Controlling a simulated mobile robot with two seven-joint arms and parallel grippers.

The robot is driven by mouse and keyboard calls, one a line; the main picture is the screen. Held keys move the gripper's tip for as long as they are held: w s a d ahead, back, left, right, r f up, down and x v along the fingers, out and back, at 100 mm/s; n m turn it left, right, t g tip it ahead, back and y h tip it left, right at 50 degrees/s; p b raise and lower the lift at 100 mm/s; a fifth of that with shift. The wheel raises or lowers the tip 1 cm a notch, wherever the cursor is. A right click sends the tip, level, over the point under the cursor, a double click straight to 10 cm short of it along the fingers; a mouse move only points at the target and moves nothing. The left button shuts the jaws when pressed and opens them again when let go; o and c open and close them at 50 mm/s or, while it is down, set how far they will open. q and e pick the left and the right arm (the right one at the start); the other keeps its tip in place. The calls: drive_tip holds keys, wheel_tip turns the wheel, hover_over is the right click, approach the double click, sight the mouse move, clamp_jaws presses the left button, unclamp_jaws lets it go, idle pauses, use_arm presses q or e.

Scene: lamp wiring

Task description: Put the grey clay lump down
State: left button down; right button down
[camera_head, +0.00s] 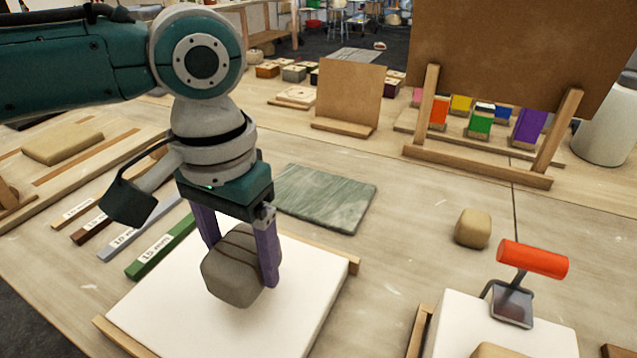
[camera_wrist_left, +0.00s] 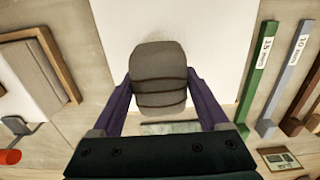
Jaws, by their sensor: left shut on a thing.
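The grey clay lump (camera_head: 230,270) is a rounded block with dark lines across it. My left gripper (camera_head: 243,262) is shut on it, with one purple finger on each side. In the head view the lump appears over the white board (camera_head: 310,300); I cannot tell whether it touches the surface. In the left wrist view the lump (camera_wrist_left: 158,75) sits between the purple fingers (camera_wrist_left: 160,98), with the white board (camera_wrist_left: 215,40) behind it. My right gripper is not in view.
Labelled strips, one of them green (camera_head: 160,245), lie left of the board. A green marble slab (camera_head: 325,197) lies behind it. A tan lump (camera_head: 473,228) and a red-handled tool (camera_head: 532,258) are to the right. A wooden stand (camera_head: 345,95) stands farther back.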

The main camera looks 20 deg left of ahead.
use_arm(q)
drive_tip(key=shift+f, duration=1.9)
drive_tip(key=shift+f+b, duration=0.15)
drive_tip(key=shift+b, duration=0.2)
unclamp_jaws()
